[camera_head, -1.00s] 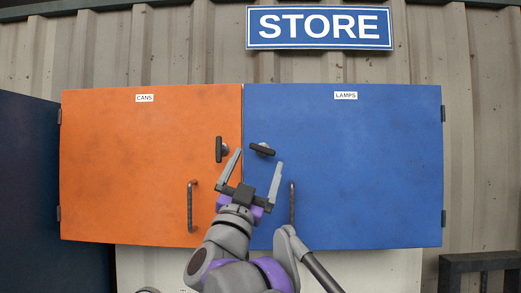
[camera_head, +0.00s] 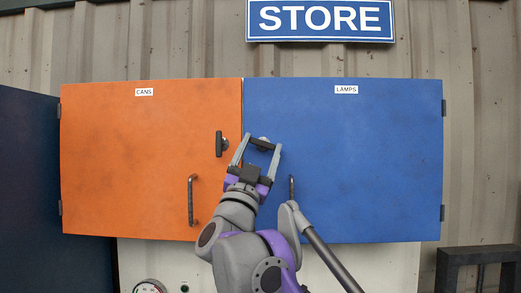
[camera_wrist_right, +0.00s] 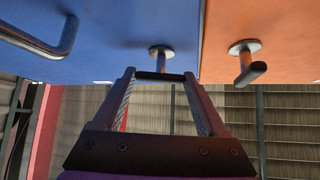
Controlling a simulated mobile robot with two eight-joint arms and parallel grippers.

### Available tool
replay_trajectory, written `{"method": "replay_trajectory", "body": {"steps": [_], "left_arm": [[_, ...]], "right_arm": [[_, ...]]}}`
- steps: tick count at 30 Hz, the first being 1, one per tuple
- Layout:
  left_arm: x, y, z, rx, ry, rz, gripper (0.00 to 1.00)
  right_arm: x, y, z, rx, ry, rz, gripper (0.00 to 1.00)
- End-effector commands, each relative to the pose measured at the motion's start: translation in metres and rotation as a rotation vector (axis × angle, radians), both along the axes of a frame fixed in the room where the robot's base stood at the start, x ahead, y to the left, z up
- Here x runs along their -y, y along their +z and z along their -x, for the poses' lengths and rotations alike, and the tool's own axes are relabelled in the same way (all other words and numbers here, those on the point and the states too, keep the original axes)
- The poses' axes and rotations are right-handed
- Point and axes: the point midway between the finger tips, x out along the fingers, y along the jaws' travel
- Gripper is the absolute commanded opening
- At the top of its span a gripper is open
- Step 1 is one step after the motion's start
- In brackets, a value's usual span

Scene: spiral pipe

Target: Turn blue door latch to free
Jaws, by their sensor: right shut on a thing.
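The blue door (camera_head: 360,170), labelled LAMPS, is closed. Its dark latch bar (camera_head: 262,144) sits near the door's upper left edge and lies nearly level, its right end slightly lower. My right gripper (camera_head: 260,143) is shut on this bar, with one finger at each end. In the wrist view the latch's round mount (camera_wrist_right: 161,50) shows against the blue door, and the bar (camera_wrist_right: 160,76) spans between the fingertips of my right gripper (camera_wrist_right: 160,77). My left gripper is not in view.
The orange door (camera_head: 120,160), labelled CANS, is closed beside it; its latch (camera_head: 219,144) stands upright, close to my left finger. Pull handles stand on the orange door (camera_head: 191,200) and the blue door (camera_head: 291,188). A gauge (camera_head: 149,287) shows below.

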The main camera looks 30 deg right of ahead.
Motion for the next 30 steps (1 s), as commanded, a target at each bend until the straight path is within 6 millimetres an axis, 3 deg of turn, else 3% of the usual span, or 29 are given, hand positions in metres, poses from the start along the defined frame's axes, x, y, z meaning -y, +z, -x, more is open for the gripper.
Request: {"method": "replay_trajectory", "body": {"steps": [5,15,26,27,30], "left_arm": [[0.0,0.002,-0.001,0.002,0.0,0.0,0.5],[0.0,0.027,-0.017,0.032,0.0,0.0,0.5],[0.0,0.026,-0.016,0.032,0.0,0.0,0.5],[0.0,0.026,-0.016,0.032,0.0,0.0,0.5],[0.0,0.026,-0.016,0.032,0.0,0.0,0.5]], "right_arm": [[0.001,0.001,0.001,-0.012,-0.001,0.021,0.19],[0.004,0.003,0.003,-0.16,-0.004,0.266,0.19],[0.003,-0.001,0.001,-0.18,-0.002,0.293,0.19],[0.003,-0.001,0.001,-0.18,-0.002,0.293,0.8],[0.003,-0.001,0.002,-0.18,-0.001,0.292,0.98]]}}
